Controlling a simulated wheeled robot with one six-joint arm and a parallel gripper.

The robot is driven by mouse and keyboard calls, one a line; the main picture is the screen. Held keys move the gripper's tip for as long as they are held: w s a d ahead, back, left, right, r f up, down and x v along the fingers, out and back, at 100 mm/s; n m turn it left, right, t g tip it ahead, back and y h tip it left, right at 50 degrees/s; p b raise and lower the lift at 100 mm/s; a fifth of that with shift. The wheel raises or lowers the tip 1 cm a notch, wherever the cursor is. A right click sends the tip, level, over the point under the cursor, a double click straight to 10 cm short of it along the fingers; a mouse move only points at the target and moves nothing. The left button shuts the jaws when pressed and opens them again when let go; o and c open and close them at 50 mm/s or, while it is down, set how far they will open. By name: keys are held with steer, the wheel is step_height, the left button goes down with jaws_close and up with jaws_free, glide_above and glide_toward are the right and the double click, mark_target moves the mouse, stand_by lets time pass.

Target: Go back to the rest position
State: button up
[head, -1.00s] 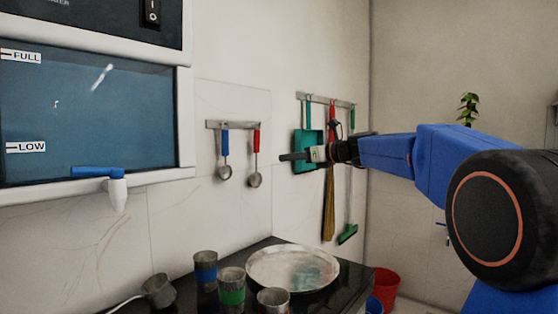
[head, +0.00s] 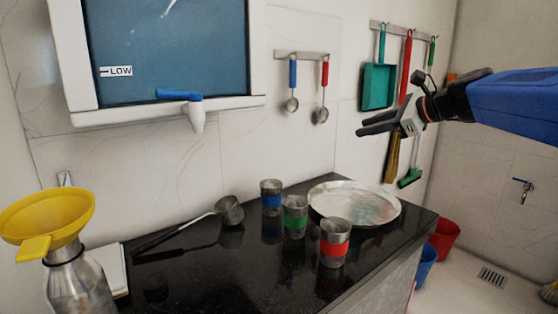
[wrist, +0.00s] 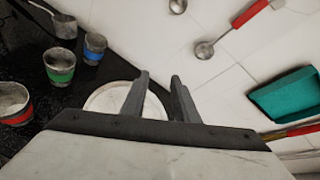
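My gripper (head: 378,124) is in the air at the right of the head view, in front of the wall and above the round metal tray (head: 335,202). Its two dark fingers point left, and it holds nothing. In the wrist view its fingertips (wrist: 158,78) stand apart with a gap between them, and part of the tray (wrist: 100,97) shows behind them.
Cups with blue (head: 271,198), green (head: 295,216) and red (head: 335,243) bands, and a ladle (head: 229,211), are on the black counter. A yellow funnel (head: 48,215) sits on a metal bottle. A water dispenser (head: 170,50) and hanging tools are on the wall.

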steer(key=s+a+f+n+g+h, duration=0.1)
steer(key=s+f+n+g+h, duration=0.1)
steer(key=s+f+n, duration=0.55)
steer(key=s+a+f+n+g+h, duration=0.2)
steer(key=s+f+n, duration=0.2)
steer(key=s+f, duration=0.6)
steer(key=s+d+f+n+h, duration=0.2)
steer(key=s+d+f+n, duration=0.1)
steer(key=s+f+n, duration=0.2)
steer(key=s+d+f+n+g+h, duration=0.1)
steer(key=s+d+f+n+h, duration=0.1)
steer(key=s+f+n, duration=0.4)
steer(key=s+d+f, duration=0.1)
steer(key=s+f, duration=0.2)
steer(key=s, duration=0.2)
steer(key=shift+s+f+g, duration=0.3)
steer(key=shift+s, duration=0.1)
steer(key=shift+a, duration=0.1)
